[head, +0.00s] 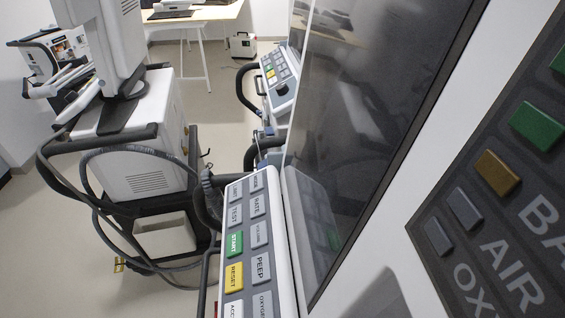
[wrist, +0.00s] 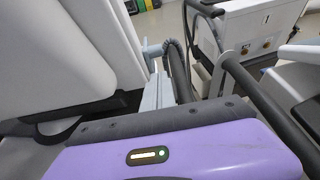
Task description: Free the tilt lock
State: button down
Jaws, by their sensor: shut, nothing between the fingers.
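I cannot make out a tilt lock in either view. In the head view a large dark screen (head: 372,130) in a pale frame stands very close on the right, steeply slanted in the picture. A keypad panel (head: 250,245) with grey, green and yellow keys, among them START, RESET and PEEP, lies at its lower left. The fingers of my gripper show in neither view. The wrist view shows a purple housing (wrist: 200,157) with a small lit bar and a dark, screwed strip along its upper edge. I cannot tell whether that housing is mine.
A white cart (head: 135,130) with dark rails and looped hoses stands at the left. Another keypad unit (head: 280,78) is farther back. A table (head: 200,14) stands at the far wall. Beige floor (head: 222,115) shows clear between. In the wrist view a dark rail (wrist: 270,105) crosses the right.

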aim_at(270, 160)
jog(key=x, duration=1)
jog(key=shift+a+r+y+p, duration=0.2)
jog(key=shift+a+y+p, duration=0.05)
jog(key=shift+y+p, duration=0.6)
jog(key=shift+a+r+y+p, duration=0.15)
jog(key=shift+a+y+p, duration=0.1)
jog(key=shift+y, duration=0.4)
jog(key=shift+a+r+y+p, duration=0.2)
jog(key=shift+a+y+p, duration=0.05)
jog(key=shift+y, duration=0.35)
jog(key=shift+a+r+p, duration=0.1)
jog(key=shift+r+p, duration=0.15)
jog(key=shift+p, duration=0.05)
jog(key=shift+a+r+p, duration=0.2)
jog(key=shift+p, duration=0.25)
jog(key=shift+s+a, duration=0.1)
jog(key=shift+r+y, duration=0.2)
jog(key=shift+y, duration=0.6)
